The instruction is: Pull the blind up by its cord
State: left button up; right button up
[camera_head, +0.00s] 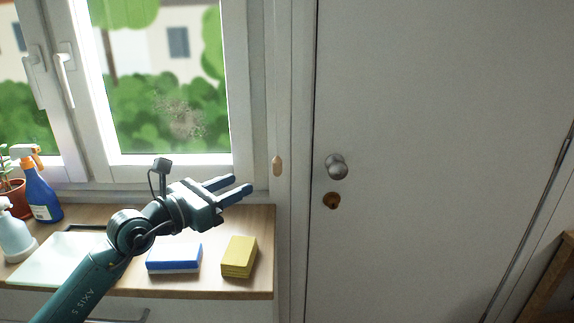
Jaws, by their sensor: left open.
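A small wooden pull (277,166) hangs at the right side of the window, in front of the white frame; its cord is too thin to make out clearly. The blind itself does not show, and the window panes in view are uncovered. My left gripper (242,184) is open and empty above the counter, its fingers pointing right. In the picture its fingertips are a little left of and below the pull, apart from it. My right gripper is not in view.
The wooden counter (262,222) carries a blue-and-white sponge (174,258), a yellow sponge pack (239,257), a blue spray bottle (42,193), a pale bottle (14,238) and a plant pot (14,196). A white door with a round knob (337,167) is on the right.

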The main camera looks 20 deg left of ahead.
aim_at(273, 169)
pick_arm(q)
jog(key=p+x, duration=0.1)
jog(key=x, duration=1.1)
jog(key=shift+w+d+p, duration=0.15)
jog(key=shift+p, duration=0.15)
grip_shut()
